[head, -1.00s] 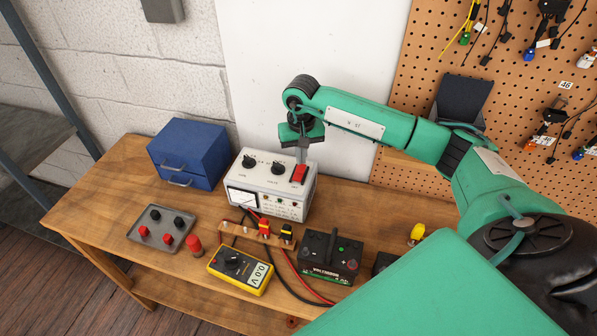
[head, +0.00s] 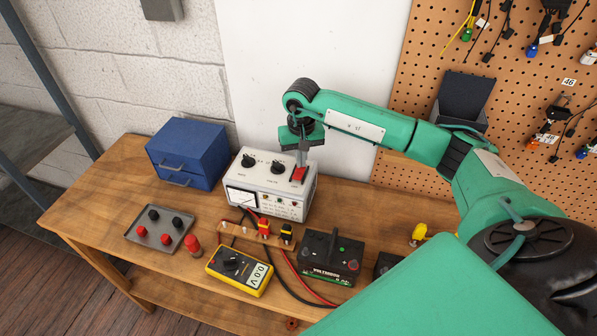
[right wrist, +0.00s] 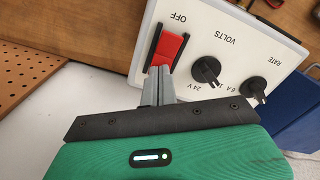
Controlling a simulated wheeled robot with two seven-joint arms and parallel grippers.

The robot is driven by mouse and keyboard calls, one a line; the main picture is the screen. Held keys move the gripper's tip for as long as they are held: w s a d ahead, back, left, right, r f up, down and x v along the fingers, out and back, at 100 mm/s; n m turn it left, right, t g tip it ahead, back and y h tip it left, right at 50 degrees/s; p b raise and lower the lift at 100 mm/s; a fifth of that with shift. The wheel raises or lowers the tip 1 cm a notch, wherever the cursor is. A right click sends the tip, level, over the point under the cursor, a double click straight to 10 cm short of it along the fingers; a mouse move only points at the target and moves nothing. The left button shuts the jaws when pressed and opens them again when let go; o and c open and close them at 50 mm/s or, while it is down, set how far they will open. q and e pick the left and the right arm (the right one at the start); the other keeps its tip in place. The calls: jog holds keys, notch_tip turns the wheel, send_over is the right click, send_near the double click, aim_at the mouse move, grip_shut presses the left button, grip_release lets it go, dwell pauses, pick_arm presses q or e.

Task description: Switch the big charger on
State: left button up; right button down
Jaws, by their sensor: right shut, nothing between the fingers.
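The big charger (head: 268,204) is a pale grey box with a dial meter, two black knobs and a red rocker switch (head: 298,175) on its sloped top. My right gripper (head: 301,164) is shut and empty, pointing down, with its fingertips at the far end of the switch. In the right wrist view the closed grey fingertips (right wrist: 160,72) meet the end of the red switch (right wrist: 172,46) away from the "OFF" label. They look to be touching it, and they hide that end. I cannot tell for sure which way the rocker is tipped. My left gripper is not in view.
A blue drawer cabinet (head: 187,150) stands left of the charger. In front are a yellow multimeter (head: 239,271), a terminal strip with red and black leads, a grey tray (head: 145,236) and a black battery-like box (head: 330,258). A pegboard (head: 415,85) is at right.

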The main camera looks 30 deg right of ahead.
jog(key=shift+f, duration=0.15)
notch_tip(320, 180, up, 7)
jog(key=p, duration=0.2)
dwell(0.7)
dwell(0.5)
